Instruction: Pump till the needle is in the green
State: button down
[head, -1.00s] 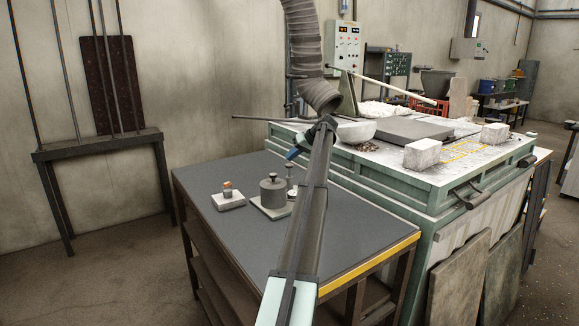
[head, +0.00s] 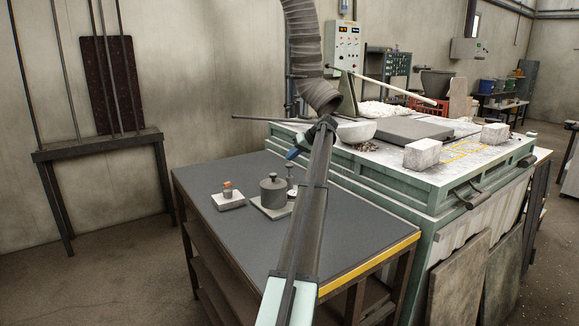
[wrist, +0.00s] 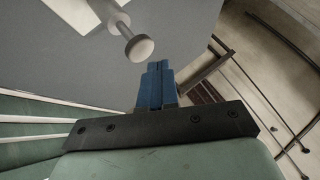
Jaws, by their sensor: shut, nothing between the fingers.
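A dark grey cylinder (head: 273,192) with a small knob on top stands on a light plate on the table in the head view. Beside it a thin post with a dark cap (head: 290,169) stands, partly behind my arm. No gauge needle or green zone can be made out. My gripper (head: 293,153) shows blue fingertips above and beyond the post in the head view. In the wrist view its blue fingers (wrist: 157,80) are shut and empty. A round grey knob (wrist: 138,48) on a pale stem is just beyond them, apart from the tips as seen.
The dark tabletop (head: 240,240) is otherwise mostly clear. A green bench (head: 390,190) with white blocks and a bowl (head: 357,132) stands at the right. A flexible duct (head: 318,95) hangs behind.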

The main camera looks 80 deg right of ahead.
aim_at(292, 165)
jog(key=shift+f, duration=2.3)
dwell(2.4)
jog(key=shift+r, duration=2.25)
jog(key=shift+r, duration=0.1)
jog(key=shift+r, duration=2.45)
